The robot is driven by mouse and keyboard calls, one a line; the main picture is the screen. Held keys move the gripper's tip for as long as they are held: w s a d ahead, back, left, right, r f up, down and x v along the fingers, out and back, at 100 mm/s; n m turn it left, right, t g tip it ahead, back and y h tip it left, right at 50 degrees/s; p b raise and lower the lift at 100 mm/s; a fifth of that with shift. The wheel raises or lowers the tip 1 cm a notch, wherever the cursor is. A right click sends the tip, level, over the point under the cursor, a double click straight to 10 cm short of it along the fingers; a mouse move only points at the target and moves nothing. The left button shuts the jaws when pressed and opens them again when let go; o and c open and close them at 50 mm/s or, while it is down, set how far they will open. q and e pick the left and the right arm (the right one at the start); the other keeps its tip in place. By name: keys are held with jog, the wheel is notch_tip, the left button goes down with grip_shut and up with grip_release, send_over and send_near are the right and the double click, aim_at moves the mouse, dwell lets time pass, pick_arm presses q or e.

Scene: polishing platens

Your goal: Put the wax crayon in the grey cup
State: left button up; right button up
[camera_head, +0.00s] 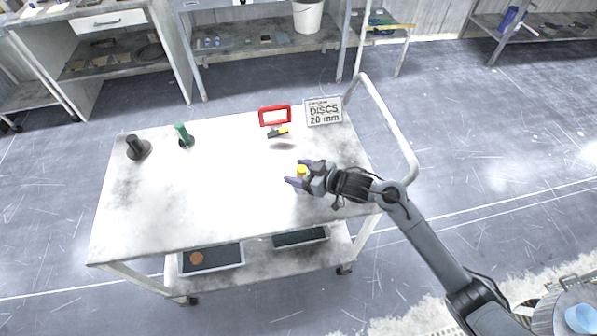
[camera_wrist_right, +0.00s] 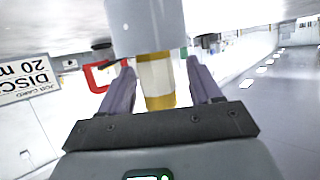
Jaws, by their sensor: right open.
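My right gripper (camera_head: 297,176) is open over the right part of the table. The wax crayon (camera_wrist_right: 157,82), yellow with a pale band, stands between its spread fingers (camera_wrist_right: 157,88) in the upside-down right wrist view. The crayon's yellow top (camera_head: 301,169) also shows in the head view. The light grey cup (camera_wrist_right: 146,25) is beneath the crayon, whose lower end appears to be inside it; the contact inside is hidden. In the head view the gripper largely covers the cup. My left gripper is out of view.
The white table (camera_head: 200,205) has clear room at its middle and front. A black knob-like piece (camera_head: 137,147) and green handle (camera_head: 183,135) stand at left.

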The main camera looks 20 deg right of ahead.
jog(key=s+d, duration=0.1)
jog(key=s, duration=0.2)
jog(key=s+d+r+h+p, duration=0.1)
jog(key=s+d, duration=0.1)
jog(key=s, duration=0.2)
jog(key=s+d+r+m+h+p, duration=0.1)
jog(key=s+d, duration=0.1)
jog(key=s, duration=0.2)
jog(key=s+f+m+g+h, duration=0.2)
jog(key=s+g+h, duration=0.1)
jog(key=s, duration=0.9)
jog(key=s+f+m+g+h, duration=0.2)
jog(key=s+g+h, duration=0.1)
jog(key=s, duration=0.9)
jog(key=shift+a+f+g, duration=0.25)
jog(key=shift+a+g, duration=0.1)
jog(key=shift+g, duration=0.25)
jog(key=shift+r, duration=0.1)
